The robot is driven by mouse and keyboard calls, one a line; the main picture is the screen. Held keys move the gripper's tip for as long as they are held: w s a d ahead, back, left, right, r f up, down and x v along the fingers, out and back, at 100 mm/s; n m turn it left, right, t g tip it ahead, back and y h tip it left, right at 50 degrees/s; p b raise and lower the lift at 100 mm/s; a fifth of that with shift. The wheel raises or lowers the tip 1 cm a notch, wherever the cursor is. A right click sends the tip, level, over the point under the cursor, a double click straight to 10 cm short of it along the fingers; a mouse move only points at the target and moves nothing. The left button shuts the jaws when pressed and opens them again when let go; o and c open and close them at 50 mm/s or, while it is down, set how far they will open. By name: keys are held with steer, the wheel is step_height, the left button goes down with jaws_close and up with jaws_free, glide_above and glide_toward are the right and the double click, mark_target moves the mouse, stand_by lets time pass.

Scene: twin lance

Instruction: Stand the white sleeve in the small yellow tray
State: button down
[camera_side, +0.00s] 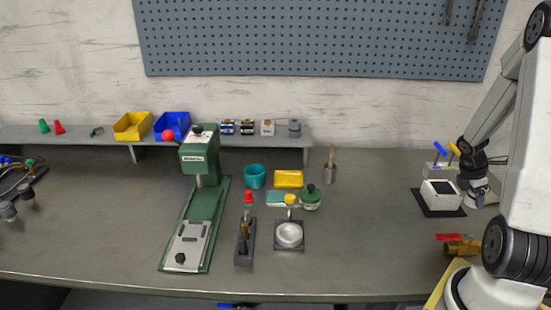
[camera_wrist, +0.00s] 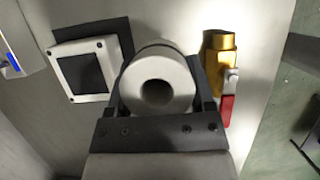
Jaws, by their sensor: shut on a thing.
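The white sleeve (camera_wrist: 182,88) is a thick ring-ended cylinder. In the wrist view its round end and dark bore face the camera. My gripper (camera_wrist: 163,78) is shut on it, with a dark finger on each side. In the side view my gripper (camera_side: 476,178) is at the far right of the bench, beside a white box. The sleeve is small and partly hidden there. The small yellow tray (camera_side: 288,179) lies on the bench near the middle, well to the left of my gripper.
The white box with a dark top (camera_side: 441,194) and a brass valve with a red handle (camera_side: 461,247) are close to my gripper. Bench between pot and box is clear.

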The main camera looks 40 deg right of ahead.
steer(key=w+a+n+t+h, duration=0.15)
steer(key=w+n, duration=0.25)
steer(key=w, duration=0.8)
steer(key=w+a+r+n+t, duration=0.1)
steer(key=w+a+n, duration=0.2)
steer(key=w+a, duration=0.4)
steer(key=w+a+r+n+t, duration=0.1)
steer(key=w+a+n, duration=0.2)
steer(key=w+a, duration=0.4)
steer(key=w+a+r+n+t, duration=0.1)
steer(key=w+a+n, duration=0.2)
steer(key=w+a, duration=0.5)
steer(key=shift+w+r+n+t+y, duration=0.15)
steer(key=shift+w+r, duration=0.05)
steer(key=shift+w, duration=0.75)
steer(key=shift+w+r+n+t+y, duration=0.1)
steer(key=shift+w+r+n, duration=0.05)
steer(key=shift+w, duration=0.8)
steer(key=shift+w, duration=0.1)
glide_toward(289, 181)
step_height(289, 181, up, 3)
steer(key=s+d, duration=0.2)
steer(key=s, duration=0.1)
steer(key=w+f, duration=0.1)
steer(key=f, duration=0.1)
steer(key=w+d+f, duration=0.1)
steer(key=w+f, duration=0.1)
steer(key=shift+w+d+f, duration=0.15)
steer(key=shift+w+f, duration=0.55)
